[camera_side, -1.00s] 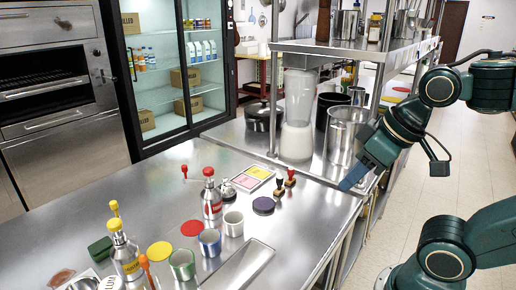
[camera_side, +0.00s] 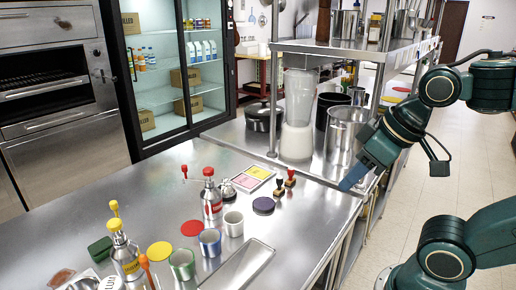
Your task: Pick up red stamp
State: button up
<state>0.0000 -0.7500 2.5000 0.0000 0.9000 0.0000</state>
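Two small stamps stand side by side on the steel counter near its right part. One stamp (camera_side: 279,188) is in front, and the other stamp (camera_side: 290,178) is just behind and to the right. Both have reddish knobs and dark lower parts, and I cannot tell for sure which is the red stamp. My gripper (camera_side: 345,186) is to the right of the stamps, by the counter's far right corner, apart from them. Its blue fingers point down and left. They show edge-on, so the gap between them is hidden.
A pink and yellow pad tray (camera_side: 252,179) and a dark round lid (camera_side: 263,205) lie close to the stamps. A red-capped bottle (camera_side: 211,199), several cups and a long steel tray (camera_side: 238,266) stand nearer. A blender (camera_side: 297,115) and steel pot (camera_side: 343,135) stand behind.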

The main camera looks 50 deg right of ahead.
jog(key=shift+o, duration=0.2)
jog(key=shift+o, duration=1.3)
jog(key=w+d+r+n+g, duration=0.1)
jog(key=w+d+n, duration=0.35)
jog(key=w, duration=0.45)
jog(key=w+d+n+g, duration=0.2)
jog(key=w+d+n, duration=0.25)
jog(key=w, duration=0.35)
jog(key=w+d+f+n+g, duration=0.1)
jog(key=w+d+f+n, duration=0.2)
jog(key=w+d+f, duration=0.2)
jog(key=w+d+f+n+g, duration=0.1)
jog(key=w+d+f+n, duration=0.3)
jog(key=d, duration=0.6)
jog(key=shift+w+d+f, duration=0.2)
jog(key=shift+w+f, duration=0.35)
jog(key=shift+f, duration=0.4)
